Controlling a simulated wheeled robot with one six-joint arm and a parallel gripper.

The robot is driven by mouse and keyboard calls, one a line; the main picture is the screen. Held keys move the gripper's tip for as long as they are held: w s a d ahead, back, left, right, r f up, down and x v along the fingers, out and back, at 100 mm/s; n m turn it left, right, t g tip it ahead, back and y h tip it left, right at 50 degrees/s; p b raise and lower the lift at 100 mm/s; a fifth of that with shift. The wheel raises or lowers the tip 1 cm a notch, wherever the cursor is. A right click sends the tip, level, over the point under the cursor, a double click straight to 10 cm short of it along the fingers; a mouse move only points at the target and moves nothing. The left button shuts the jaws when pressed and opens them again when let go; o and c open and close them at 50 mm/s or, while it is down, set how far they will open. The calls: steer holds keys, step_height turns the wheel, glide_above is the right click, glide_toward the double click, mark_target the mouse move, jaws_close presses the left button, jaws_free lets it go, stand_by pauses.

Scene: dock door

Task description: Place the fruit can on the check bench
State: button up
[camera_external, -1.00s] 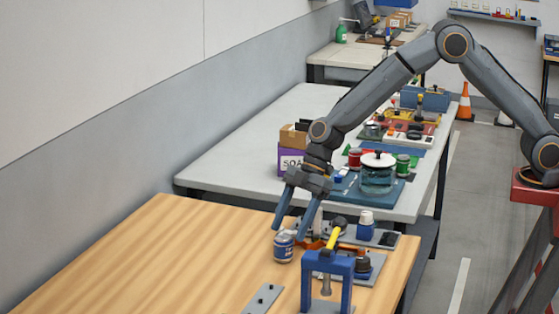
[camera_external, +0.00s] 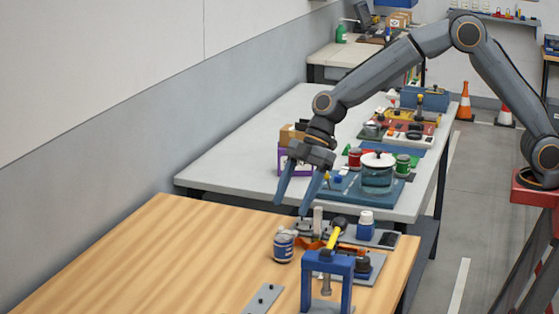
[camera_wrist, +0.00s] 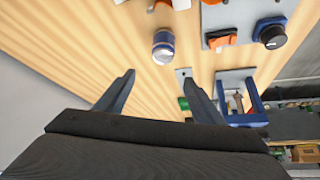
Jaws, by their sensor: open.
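A small blue can with a pale label band (camera_external: 284,246), which I take to be the fruit can, stands upright on the wooden bench top (camera_external: 190,245). Its label is too small to read. It also shows in the wrist view (camera_wrist: 163,47), beyond my fingertips. My gripper (camera_external: 291,207) is open and empty, above the can and apart from it. In the wrist view my gripper (camera_wrist: 159,78) has its two fingers spread with only bench between them. I cannot tell for certain that this wooden bench is the check bench.
A blue press frame (camera_external: 328,264), a yellow-handled tool (camera_external: 335,235) and a white-capped blue bottle (camera_external: 366,224) stand right of the can. The grey table (camera_external: 240,160) behind holds a purple box, a glass jar (camera_external: 377,178) and red and green cans. The wooden bench's left side is clear.

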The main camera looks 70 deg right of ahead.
steer(key=f+m, duration=0.2)
steer(key=m, duration=0.1)
steer(key=m+g+y+b, duration=0.5)
steer(key=m+y, duration=0.2)
steer(key=m, duration=1.9)
glide_toward(282, 252)
steer(key=x, duration=0.3)
steer(key=shift+w, duration=0.25)
steer(key=p+x, duration=0.1)
steer(key=x, duration=0.2)
steer(key=p+x, duration=0.2)
steer(key=x, duration=0.2)
steer(key=shift+s+r, duration=0.1)
steer(key=shift+s, duration=0.15)
steer(key=shift+a+f, duration=0.25)
steer(key=shift+a, duration=0.2)
